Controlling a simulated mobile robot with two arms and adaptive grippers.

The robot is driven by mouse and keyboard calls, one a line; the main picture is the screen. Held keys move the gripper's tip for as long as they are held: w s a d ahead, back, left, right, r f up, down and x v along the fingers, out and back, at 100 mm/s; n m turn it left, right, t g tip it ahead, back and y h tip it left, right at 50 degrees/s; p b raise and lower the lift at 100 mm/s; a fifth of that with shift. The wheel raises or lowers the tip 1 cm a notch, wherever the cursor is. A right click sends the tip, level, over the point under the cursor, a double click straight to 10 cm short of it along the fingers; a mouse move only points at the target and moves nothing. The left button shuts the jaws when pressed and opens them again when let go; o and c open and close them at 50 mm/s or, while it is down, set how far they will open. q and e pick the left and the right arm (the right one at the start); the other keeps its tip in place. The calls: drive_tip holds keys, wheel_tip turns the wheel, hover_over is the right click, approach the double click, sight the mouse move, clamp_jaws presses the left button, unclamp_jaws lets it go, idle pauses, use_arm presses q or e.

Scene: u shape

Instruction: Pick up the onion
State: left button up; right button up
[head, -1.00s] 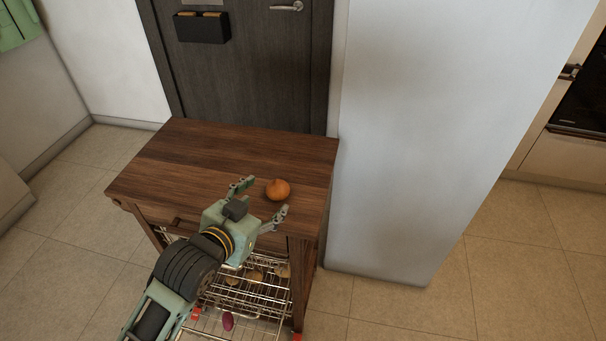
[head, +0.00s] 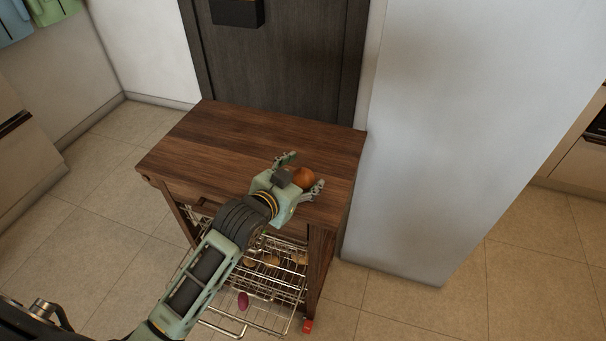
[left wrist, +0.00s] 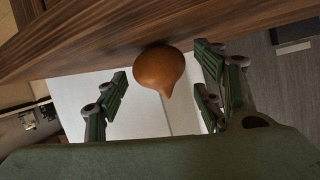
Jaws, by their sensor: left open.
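The onion (head: 304,178) is round and orange-brown and sits on the wooden top of the cart (head: 230,140), near its right front part. My left gripper (head: 306,173) is open, with its fingers on either side of the onion in the head view. In the left wrist view the onion (left wrist: 159,69) shows between the spread fingers (left wrist: 165,90), with visible gaps on both sides. My right gripper is not in view.
Wire baskets (head: 262,290) under the cart top hold several vegetables, and a purple one (head: 243,300) lies in the lower basket. A white wall (head: 440,130) stands close to the cart's right side. The left part of the cart top is bare.

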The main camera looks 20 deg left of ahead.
use_arm(q)
drive_tip(key=c, duration=1.2)
drive_tip(key=shift+r, duration=0.1)
drive_tip(key=shift+c, duration=0.2)
